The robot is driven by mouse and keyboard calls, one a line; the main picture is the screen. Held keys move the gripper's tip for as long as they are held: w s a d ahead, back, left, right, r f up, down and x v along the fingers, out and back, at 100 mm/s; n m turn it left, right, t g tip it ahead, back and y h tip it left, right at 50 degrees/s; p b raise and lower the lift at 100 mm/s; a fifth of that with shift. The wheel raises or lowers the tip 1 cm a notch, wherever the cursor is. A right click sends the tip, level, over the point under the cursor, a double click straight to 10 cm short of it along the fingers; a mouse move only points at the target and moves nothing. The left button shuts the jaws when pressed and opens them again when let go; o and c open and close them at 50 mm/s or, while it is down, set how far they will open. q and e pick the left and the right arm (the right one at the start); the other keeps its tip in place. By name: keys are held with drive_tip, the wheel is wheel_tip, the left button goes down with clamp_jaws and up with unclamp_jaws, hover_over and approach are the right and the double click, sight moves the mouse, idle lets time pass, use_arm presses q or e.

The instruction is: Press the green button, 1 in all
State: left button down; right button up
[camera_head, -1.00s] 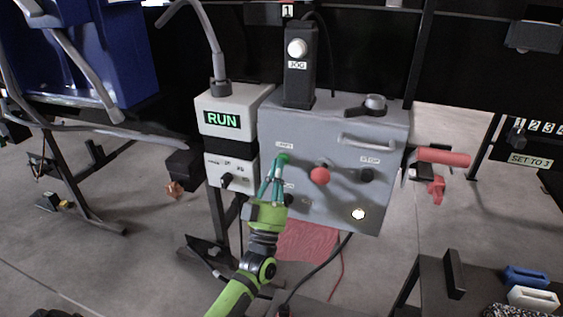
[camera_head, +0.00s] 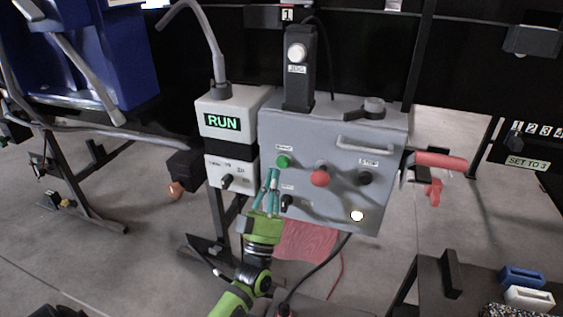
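The green button (camera_head: 283,161) is at the upper left of the grey control panel (camera_head: 325,146), under a small label. My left gripper (camera_head: 272,173) is just below and to the left of the button, with its teal fingers pointing up. The fingertips are together and hold nothing visible. My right gripper is out of view.
A red knob (camera_head: 320,178) and a dark button (camera_head: 365,178) are to the right on the panel. A dark knob (camera_head: 287,201) is close to my fingers. The box on the left has a lit RUN display (camera_head: 222,122). A red handle (camera_head: 440,160) juts out at right.

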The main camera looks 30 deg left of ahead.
use_arm(q)
drive_tip(key=shift+s+d+p, duration=0.25)
drive_tip(key=shift+s+p, duration=0.15)
drive_tip(key=shift+s, duration=0.6)
drive_tip(key=shift+s+d+p, duration=0.25)
drive_tip(key=shift+s+p, duration=0.1)
drive_tip(key=shift+s, duration=0.6)
